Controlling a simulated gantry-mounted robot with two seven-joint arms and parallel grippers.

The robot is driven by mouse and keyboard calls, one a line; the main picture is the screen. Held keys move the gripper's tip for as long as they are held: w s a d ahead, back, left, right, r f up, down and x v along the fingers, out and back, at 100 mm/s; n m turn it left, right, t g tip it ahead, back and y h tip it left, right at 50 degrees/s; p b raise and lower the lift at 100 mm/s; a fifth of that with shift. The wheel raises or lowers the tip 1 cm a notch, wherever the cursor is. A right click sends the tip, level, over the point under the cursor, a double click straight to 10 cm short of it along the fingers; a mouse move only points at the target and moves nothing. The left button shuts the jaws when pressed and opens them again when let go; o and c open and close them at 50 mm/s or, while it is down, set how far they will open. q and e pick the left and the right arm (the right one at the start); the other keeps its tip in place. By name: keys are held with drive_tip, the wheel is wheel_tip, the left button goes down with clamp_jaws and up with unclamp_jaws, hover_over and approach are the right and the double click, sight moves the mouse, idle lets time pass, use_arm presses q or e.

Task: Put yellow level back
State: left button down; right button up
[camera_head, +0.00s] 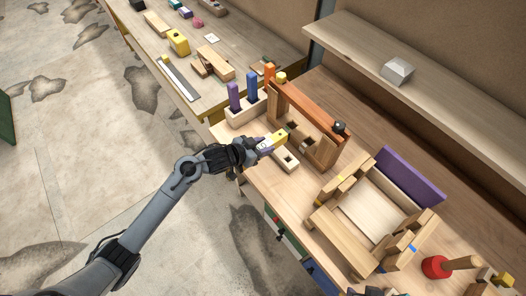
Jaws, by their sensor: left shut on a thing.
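My left gripper (260,146) is in the middle of the head view, over the front edge of the workbench. A light wooden block with a dark square hole (286,159) lies just below and right of the level. I cannot tell whether the level touches it.
A wooden rack with an orange-brown top bar (300,106) stands behind the level. A holder with purple and blue posts (246,112) is to its left. A wooden frame with a purple board (409,177) and a red mallet (436,267) lie to the right.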

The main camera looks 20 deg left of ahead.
use_arm(q)
drive_tip(key=shift+f, duration=1.85)
drive_tip(key=shift+f, duration=0.45)
drive_tip(key=shift+f+b, duration=0.15)
drive_tip(key=shift+b, duration=0.15)
drive_tip(key=c, duration=0.6)
unclamp_jaws()
drive_tip(key=shift+c, duration=0.2)
